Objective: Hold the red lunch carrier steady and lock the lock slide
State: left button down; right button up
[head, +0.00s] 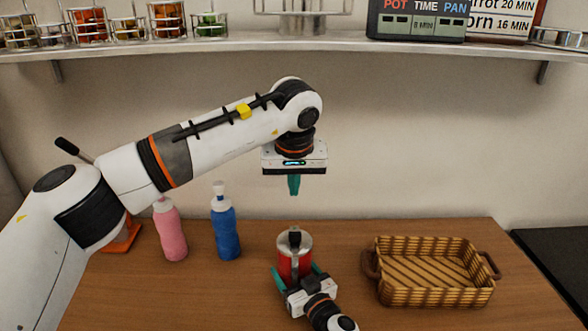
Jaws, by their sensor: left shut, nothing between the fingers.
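The red lunch carrier (286,266) stands upright on the table in the middle, with a metal lid and a metal strap up its front. A small black part (295,240) sits at the top of the strap; whether it is the lock slide I cannot tell. My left gripper (294,187) points straight down above the carrier, shut and empty, clear of its lid. My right gripper (296,270) comes from the front edge, with one teal finger on each side of the carrier, closed around its body. The carrier's lower front is hidden by this gripper.
A wicker basket (436,300) stands right of the carrier. A blue bottle (226,234) and a pink bottle (170,232) stand to the left, near an orange object (122,240). A shelf (330,42) with jars runs along the wall above.

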jog(key=o, duration=0.4)
